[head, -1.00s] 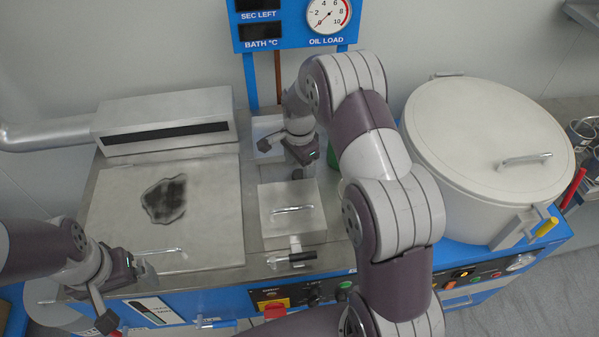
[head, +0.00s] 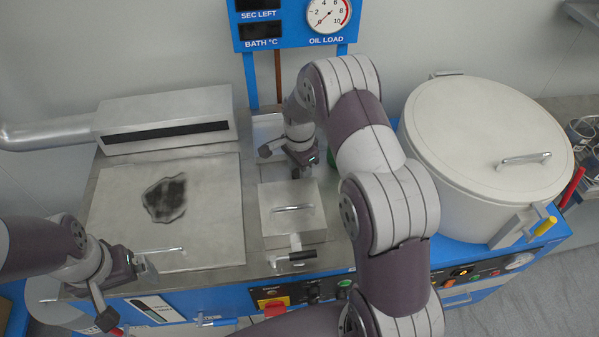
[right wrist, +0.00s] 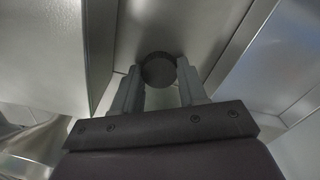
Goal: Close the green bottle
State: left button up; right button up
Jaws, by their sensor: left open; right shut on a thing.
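The green bottle (head: 331,157) is mostly hidden behind my right arm in the head view; only a green sliver shows. My right gripper (head: 294,169) points down behind the small lidded box. It is shut on a round black piece, which looks like a cap (right wrist: 158,70), between the fingertips in the right wrist view. The black piece appears apart from the bottle, to its left in the head view. My left gripper (head: 128,292) is open and empty at the front left edge of the machine.
A small lidded metal box (head: 291,218) with a handle stands just in front of the right gripper. A large white lidded pot (head: 480,130) stands at the right. A flat metal cover (head: 205,220) with a dark patch lies at the left. A gauge panel (head: 290,38) rises behind.

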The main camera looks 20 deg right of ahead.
jog(key=shift+r, duration=0.15)
notch_tip(320, 180, up, 10)
jog(key=b, duration=0.1)
jog(key=shift+b, duration=0.4)
